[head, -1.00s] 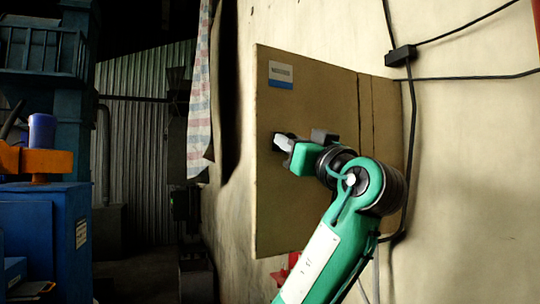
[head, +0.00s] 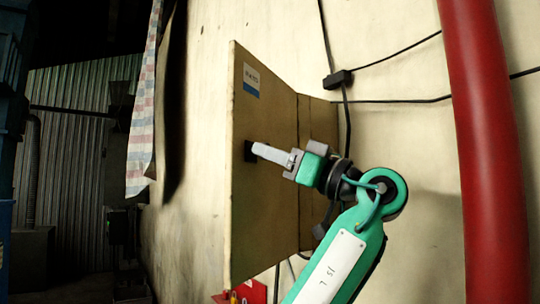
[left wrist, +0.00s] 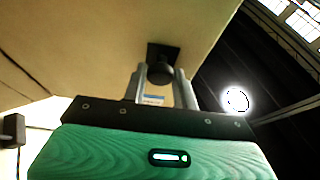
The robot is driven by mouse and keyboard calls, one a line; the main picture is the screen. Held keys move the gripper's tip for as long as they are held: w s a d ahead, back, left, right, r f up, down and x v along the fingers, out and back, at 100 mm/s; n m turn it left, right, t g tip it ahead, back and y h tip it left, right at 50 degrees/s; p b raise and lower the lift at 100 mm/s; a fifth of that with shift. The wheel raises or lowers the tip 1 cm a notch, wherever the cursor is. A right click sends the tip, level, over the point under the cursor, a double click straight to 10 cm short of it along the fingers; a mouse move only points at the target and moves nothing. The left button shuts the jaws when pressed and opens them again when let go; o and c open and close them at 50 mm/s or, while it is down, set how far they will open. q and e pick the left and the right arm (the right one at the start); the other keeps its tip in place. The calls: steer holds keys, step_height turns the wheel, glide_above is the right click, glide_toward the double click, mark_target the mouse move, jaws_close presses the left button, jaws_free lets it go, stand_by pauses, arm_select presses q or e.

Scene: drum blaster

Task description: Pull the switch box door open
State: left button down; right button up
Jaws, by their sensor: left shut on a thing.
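The switch box (head: 319,150) is a tan box on the wall. Its door (head: 265,215) carries a white and blue label (head: 251,80) and stands partly open, its free left edge swung out from the wall. My left gripper (head: 262,150) is at the black handle (head: 249,151) on the door's face. In the left wrist view, its two fingers (left wrist: 161,80) are shut on the round black knob (left wrist: 160,72), which sits on a square black plate. The inside of the box is hidden behind the door. My right gripper is not in view.
A thick red pipe (head: 485,150) runs down the wall at the right. Black cables and a small junction block (head: 338,79) lie on the wall near the box. A red object (head: 245,292) is below the door. A checked cloth (head: 144,110) hangs at the left.

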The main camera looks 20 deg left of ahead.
arm_select(q)
steer(key=c, duration=1.1)
jaws_free()
steer(key=b+v, duration=0.5)
steer(key=v, duration=0.8)
steer(key=shift+d, duration=0.4)
steer(key=shift+w+f, duration=0.1)
